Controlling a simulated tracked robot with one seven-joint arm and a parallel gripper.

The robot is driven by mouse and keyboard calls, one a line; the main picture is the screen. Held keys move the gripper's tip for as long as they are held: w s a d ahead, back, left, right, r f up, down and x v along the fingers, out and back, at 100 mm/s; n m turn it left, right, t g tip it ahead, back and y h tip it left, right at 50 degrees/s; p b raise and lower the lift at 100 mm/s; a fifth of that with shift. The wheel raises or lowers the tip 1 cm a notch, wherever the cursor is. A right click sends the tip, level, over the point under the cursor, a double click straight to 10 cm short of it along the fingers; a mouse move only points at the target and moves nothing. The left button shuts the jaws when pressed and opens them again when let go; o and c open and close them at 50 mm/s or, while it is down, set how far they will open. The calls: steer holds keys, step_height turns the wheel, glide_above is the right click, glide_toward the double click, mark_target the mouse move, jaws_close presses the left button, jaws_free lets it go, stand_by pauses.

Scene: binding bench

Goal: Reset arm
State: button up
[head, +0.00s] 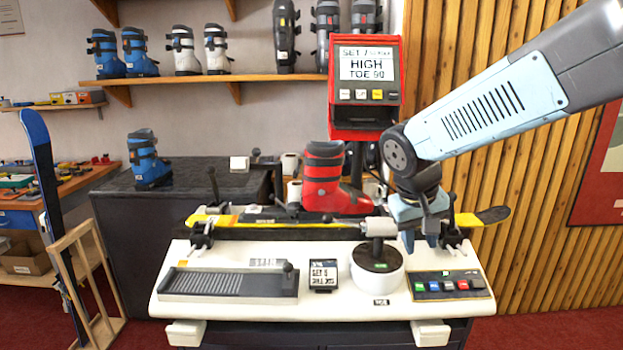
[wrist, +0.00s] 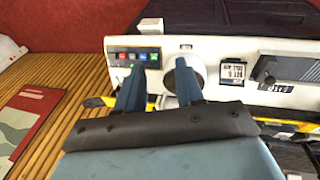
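My gripper (head: 422,238) hangs fingers-down over the right part of the white bench top (head: 330,292), by the yellow ski (head: 290,229). In the wrist view my gripper (wrist: 160,92) shows two blue fingers set well apart, with nothing seen between them. It is open and empty. My arm reaches in from the upper right of the head view. A red ski boot (head: 324,180) stands upright on the ski, to the left of my gripper. My gripper hides part of the ski's right side.
A button panel (head: 449,285) and a round white unit with a dark top (head: 377,268) are close to my gripper. A red display (head: 366,82) stands behind, reading "HIGH TOE" and a number. A blue boot (head: 148,160) stands on the dark counter at left.

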steer(key=s+d+r+t+y, duration=0.1)
steer(key=s+r, duration=0.2)
steer(key=s, duration=0.2)
steer(key=s+d+r+m+t+y, duration=0.1)
steer(key=s+r+t, duration=0.1)
steer(key=s, duration=0.3)
steer(key=shift+s+d+r+y, duration=0.3)
steer(key=shift+s+r+y, duration=0.1)
steer(key=shift+r, duration=0.3)
